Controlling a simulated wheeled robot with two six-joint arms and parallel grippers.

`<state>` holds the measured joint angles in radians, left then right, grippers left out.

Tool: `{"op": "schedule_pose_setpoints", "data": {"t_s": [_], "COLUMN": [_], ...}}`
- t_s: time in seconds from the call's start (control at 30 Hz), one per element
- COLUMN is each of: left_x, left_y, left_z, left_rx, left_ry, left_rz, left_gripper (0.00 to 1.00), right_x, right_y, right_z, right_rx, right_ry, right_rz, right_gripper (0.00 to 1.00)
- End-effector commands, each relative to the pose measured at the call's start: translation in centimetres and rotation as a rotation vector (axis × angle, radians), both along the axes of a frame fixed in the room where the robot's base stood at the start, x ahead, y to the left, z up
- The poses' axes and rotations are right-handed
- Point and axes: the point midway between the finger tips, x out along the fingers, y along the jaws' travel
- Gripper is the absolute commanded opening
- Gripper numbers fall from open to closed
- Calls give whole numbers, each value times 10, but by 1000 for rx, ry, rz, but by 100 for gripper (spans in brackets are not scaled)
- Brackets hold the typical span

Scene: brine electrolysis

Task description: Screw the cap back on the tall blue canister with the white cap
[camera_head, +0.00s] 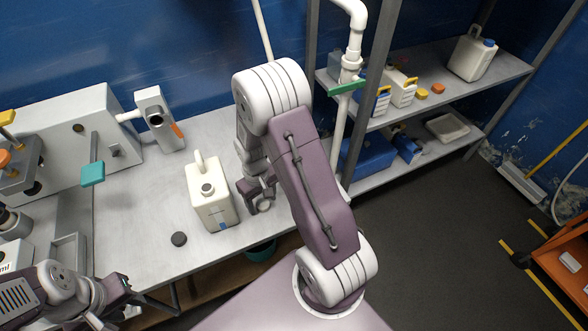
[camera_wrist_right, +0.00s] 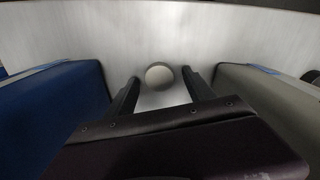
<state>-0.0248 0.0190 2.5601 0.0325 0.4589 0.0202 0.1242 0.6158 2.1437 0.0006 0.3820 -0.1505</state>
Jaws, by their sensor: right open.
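The white cap (camera_wrist_right: 159,75) lies on the table between the tips of my right gripper (camera_wrist_right: 160,80), with a gap to each finger in the right wrist view. My right gripper is open and low over the table; in the head view it (camera_head: 256,194) is beside the cream canister. The blue canister (camera_wrist_right: 55,115) fills the left of the right wrist view; its top is out of frame there. My right arm seems to hide it in the head view. My left gripper (camera_head: 118,301) is at the lower left, away from the canisters; its jaws are unclear.
A cream canister (camera_head: 209,197) stands close on the other side of my right gripper. A dark disc (camera_head: 179,239) lies near the table's front edge. Lab equipment (camera_head: 78,138) fills the left. Shelves (camera_head: 430,105) with containers stand at the right.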

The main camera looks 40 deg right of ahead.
Motion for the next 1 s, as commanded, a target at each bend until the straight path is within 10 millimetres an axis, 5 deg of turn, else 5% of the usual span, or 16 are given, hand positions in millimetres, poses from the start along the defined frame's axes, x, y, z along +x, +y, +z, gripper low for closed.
{"op": "schedule_pose_setpoints", "data": {"t_s": [0.17,0.37,1.0], "left_x": [0,0,0], "left_y": [0,0,0], "left_z": [2,2,37], "left_rx": [0,0,0], "left_ry": [0,0,0], "left_rz": [0,0,0], "left_gripper": [36,36,36], "right_x": [0,0,0], "right_y": [0,0,0], "right_z": [2,2,38], "right_rx": [0,0,0], "right_ry": [0,0,0], "right_rz": [0,0,0], "right_gripper": [57,1,0]}}
